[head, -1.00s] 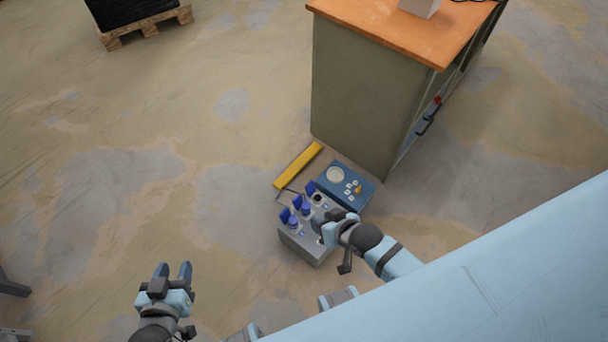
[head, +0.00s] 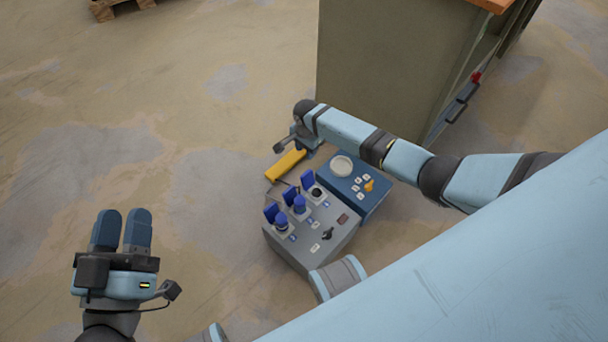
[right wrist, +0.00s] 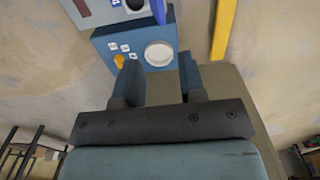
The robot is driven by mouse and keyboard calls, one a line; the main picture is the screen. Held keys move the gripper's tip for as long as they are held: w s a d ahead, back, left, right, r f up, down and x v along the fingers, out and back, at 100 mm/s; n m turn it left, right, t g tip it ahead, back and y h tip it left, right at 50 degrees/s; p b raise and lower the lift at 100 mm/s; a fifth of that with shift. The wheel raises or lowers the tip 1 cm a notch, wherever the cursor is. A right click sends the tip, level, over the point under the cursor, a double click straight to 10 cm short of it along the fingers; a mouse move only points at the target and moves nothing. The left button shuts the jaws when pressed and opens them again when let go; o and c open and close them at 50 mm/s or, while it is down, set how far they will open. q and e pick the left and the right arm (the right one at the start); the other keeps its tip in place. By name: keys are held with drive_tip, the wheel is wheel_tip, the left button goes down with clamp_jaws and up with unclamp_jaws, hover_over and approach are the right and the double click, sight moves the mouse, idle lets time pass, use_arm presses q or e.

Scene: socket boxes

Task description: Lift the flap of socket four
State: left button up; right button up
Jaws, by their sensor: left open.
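The grey socket box (head: 318,250) stands on the floor in the head view, with several sockets along its left side. Three blue flaps (head: 307,180) stand up there; two sockets beside them hold blue round parts (head: 281,223), and one shows a dark opening (head: 317,193). Labels are too small to read, so I cannot tell which is socket four. My right gripper (head: 298,138) is beyond the boxes, partly hidden by its arm; in the right wrist view (right wrist: 160,80) its fingers are apart and empty. My left gripper (head: 122,212) is open and empty, well left of the box.
A blue box (head: 376,205) with a pale round disc (head: 342,166) and orange knob (head: 369,185) adjoins the grey box. A yellow bar (head: 286,165) lies behind them. A grey-green cabinet (head: 390,70) stands behind right.

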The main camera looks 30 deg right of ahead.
sight(306, 173)
wheel_tip(306, 173, down, 13)
drive_tip(key=b, duration=0.7)
drive_tip(key=shift+r, duration=0.15)
drive_tip(key=shift+f+b, duration=0.3)
drive_tip(key=shift+f, duration=0.2)
use_arm(q)
wheel_tip(306, 173, down, 9)
drive_tip(key=m+g, duration=0.1)
drive_tip(key=g, duration=0.2)
drive_tip(key=shift+w+d+f+m, duration=0.15)
drive_tip(key=shift+w+f+m, duration=0.05)
drive_tip(key=shift+w+m, duration=0.25)
use_arm(e)
clamp_jaws()
